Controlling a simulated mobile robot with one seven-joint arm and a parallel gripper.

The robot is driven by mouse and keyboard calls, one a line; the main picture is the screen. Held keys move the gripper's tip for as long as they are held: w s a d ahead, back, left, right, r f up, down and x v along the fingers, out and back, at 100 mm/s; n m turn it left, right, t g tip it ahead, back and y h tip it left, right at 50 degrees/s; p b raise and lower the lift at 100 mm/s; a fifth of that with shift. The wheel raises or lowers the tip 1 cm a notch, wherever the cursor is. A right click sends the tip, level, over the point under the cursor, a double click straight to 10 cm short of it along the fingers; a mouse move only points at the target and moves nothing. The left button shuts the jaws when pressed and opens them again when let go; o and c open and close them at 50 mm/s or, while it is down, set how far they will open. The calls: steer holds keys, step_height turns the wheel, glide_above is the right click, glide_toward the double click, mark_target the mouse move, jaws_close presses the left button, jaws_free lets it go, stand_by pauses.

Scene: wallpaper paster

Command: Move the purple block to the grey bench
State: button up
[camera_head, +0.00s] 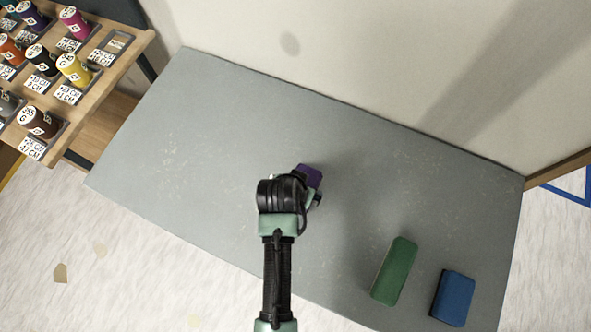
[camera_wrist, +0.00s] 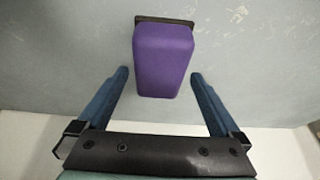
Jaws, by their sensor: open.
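The purple block (camera_head: 309,175) is on the grey bench (camera_head: 220,130), just beyond the end of my arm and partly hidden by it. In the wrist view the purple block (camera_wrist: 163,60) shows a dark edge at its far end and lies against the grey surface. My gripper (camera_wrist: 160,78) is open, with one blue finger on each side of the block's near end. Gaps show between both fingers and the block. In the head view my gripper (camera_head: 313,197) is mostly hidden by my wrist.
A green block (camera_head: 395,271) and a blue block (camera_head: 453,297) lie on the bench at the lower right. A wooden rack of labelled spools (camera_head: 118,70) stands at the upper left. A pale wall runs behind the bench. The bench's left part is clear.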

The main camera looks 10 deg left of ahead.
steer(key=v, duration=0.9)
steer(key=w+d+r+n+t, duration=0.1)
steer(key=w+r+t, duration=0.55)
steer(key=r, duration=0.85)
steer(key=w+r+n+t, duration=0.1)
steer(key=w+r+t, duration=0.3)
steer(key=w+r, duration=0.85)
steer(key=s+r+t+y, duration=0.1)
steer(key=s+r+t, duration=0.15)
steer(key=r, duration=0.75)
steer(key=s+r+t, duration=0.1)
steer(key=r+t, duration=0.2)
steer(key=r, duration=0.6)
steer(key=s+r+t, duration=0.3)
steer(key=s+r, duration=0.2)
steer(key=r, duration=0.4)
steer(key=s+d+r+n+t, duration=0.1)
steer(key=s+r+t, duration=0.3)
steer(key=r, duration=0.6)
steer(key=shift+s+d+r+n+p, duration=0.25)
steer(key=shift+s+d+n+p, duration=0.1)
steer(key=shift+s, duration=0.3)
steer(key=shift+c, duration=0.3)
